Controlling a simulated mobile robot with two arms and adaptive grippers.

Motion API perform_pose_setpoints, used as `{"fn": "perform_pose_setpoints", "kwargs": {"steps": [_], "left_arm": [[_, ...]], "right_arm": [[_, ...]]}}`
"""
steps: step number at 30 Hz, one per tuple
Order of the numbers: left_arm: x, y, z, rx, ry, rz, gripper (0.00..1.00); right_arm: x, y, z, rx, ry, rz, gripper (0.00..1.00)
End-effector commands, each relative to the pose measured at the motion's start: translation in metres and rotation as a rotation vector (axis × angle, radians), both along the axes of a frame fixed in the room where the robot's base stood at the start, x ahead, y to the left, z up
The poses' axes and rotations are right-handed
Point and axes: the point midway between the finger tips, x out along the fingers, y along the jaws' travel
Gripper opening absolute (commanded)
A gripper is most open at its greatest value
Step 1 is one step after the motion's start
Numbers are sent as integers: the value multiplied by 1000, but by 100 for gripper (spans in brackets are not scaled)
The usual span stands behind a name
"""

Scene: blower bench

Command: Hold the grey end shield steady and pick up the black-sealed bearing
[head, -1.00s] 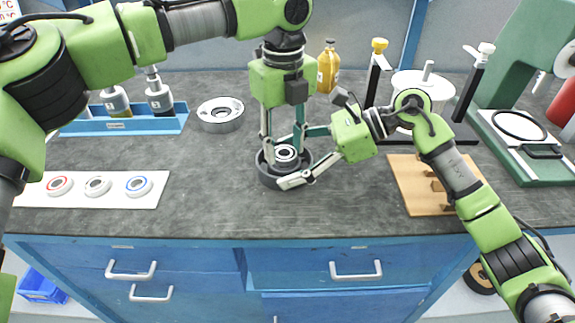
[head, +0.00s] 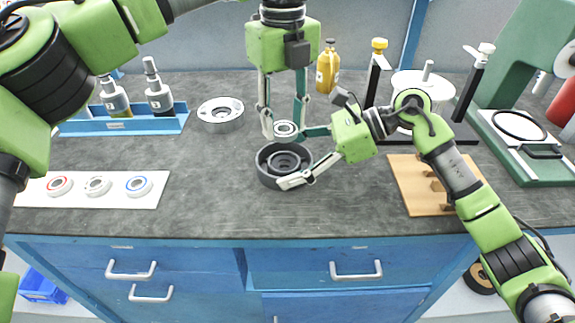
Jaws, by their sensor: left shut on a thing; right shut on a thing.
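The grey end shield (head: 268,174) is a dark round cup on the bench in the middle of the head view. My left gripper (head: 285,122) points down above the end shield and is shut on the black-sealed bearing (head: 286,129), a small ring with a dark face. The bearing is clear of the end shield, whose round inner seat (head: 284,163) is visible and empty.
A white mat (head: 115,198) with red-, dark- and blue-ringed bearings lies at left. A blue bottle rack (head: 140,124) and a metal flange (head: 220,113) stand behind. A wooden block board (head: 408,185) and a green press (head: 530,170) are at right.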

Motion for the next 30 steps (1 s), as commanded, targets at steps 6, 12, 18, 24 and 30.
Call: {"fn": "perform_pose_setpoints", "kwargs": {"steps": [6,12,18,24,30], "left_arm": [[0,0,6,-1,0,0,15],[0,0,6,-1,-1,1,15],[0,0,6,-1,-1,1,15],[0,0,6,-1,-1,1,15],[0,0,6,-1,-1,1,15]], "right_arm": [[0,0,-1,-2,2,0,62],[0,0,-1,-2,2,0,79],[0,0,-1,-1,1,0,94],[0,-1,0,-1,0,0,94],[1,-18,9,-2,-2,-4,94]]}}
